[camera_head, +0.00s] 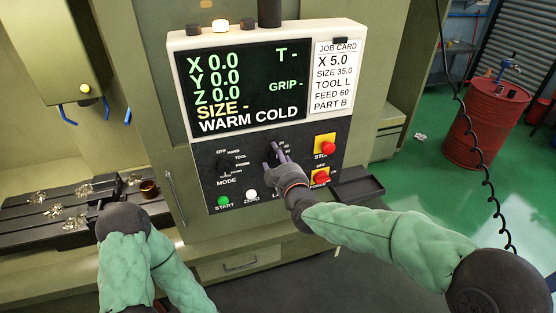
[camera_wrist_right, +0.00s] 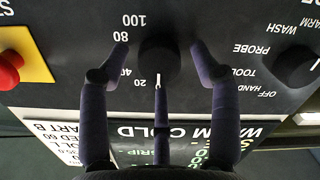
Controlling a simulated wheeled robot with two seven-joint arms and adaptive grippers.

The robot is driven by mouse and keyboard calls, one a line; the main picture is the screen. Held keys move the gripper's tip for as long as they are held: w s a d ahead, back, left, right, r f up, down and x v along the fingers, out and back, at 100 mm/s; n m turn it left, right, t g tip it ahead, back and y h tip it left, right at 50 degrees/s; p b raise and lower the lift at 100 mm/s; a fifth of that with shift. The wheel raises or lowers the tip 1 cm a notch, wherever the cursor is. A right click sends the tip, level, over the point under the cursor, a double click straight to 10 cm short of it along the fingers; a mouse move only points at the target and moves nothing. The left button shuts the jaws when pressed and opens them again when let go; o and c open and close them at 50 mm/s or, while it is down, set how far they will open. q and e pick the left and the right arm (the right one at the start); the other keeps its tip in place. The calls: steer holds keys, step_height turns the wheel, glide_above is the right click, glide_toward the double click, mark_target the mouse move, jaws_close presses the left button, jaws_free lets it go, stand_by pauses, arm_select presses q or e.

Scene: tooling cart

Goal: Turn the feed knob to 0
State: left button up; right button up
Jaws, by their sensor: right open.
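The feed knob (camera_wrist_right: 160,66) is a round black dial on the dark control panel. Beside it the wrist view shows the upside-down marks 100, 80, 40 and 20. A short white line shows at the knob's lower edge in that view, close to the 20 and at the tip of a middle finger. My right gripper (camera_wrist_right: 158,52) is open, with one finger on each side of the knob; I cannot tell whether they touch it. In the head view my right gripper (camera_head: 275,151) is at the panel and largely covers the knob. My left gripper is out of view.
The mode knob (camera_head: 225,165) is left of my right gripper. A red stop button (camera_head: 327,148) on yellow is close on its right. Green start (camera_head: 223,201) and white zero (camera_head: 251,194) buttons sit below. The display (camera_head: 240,85) and job card (camera_head: 337,77), reading FEED 60, are above.

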steer(key=shift+s, duration=0.1)
steer(key=v, duration=1.1)
steer(key=shift+s, duration=0.4)
steer(key=shift+d, duration=0.1)
steer(key=s+d+f+m+g+h+b, duration=0.15)
steer(key=f+b, duration=0.25)
steer(key=f, duration=0.9)
steer(key=d+f+m+g+b, duration=0.1)
steer(key=f+m+g+b, duration=0.2)
steer(key=f, duration=1)
steer(key=s+d+f+m+g+b, duration=0.1)
steer(key=d+f+g+b, duration=0.2)
steer(key=f, duration=0.9)
steer(key=s+f+m+g+b, duration=0.3)
steer(key=s+f+b, duration=0.3)
steer(key=s+f, duration=0.4)
steer(key=s+f+m+g+b, duration=0.4)
steer(key=s+f, duration=0.6)
steer(key=f, duration=1.3)
steer(key=shift+d+g+b, duration=0.45)
steer(key=shift+g+b, duration=0.1)
steer(key=shift+b, duration=0.7)
steer(key=shift+w+m, duration=0.1)
steer(key=shift+m, duration=0.15)
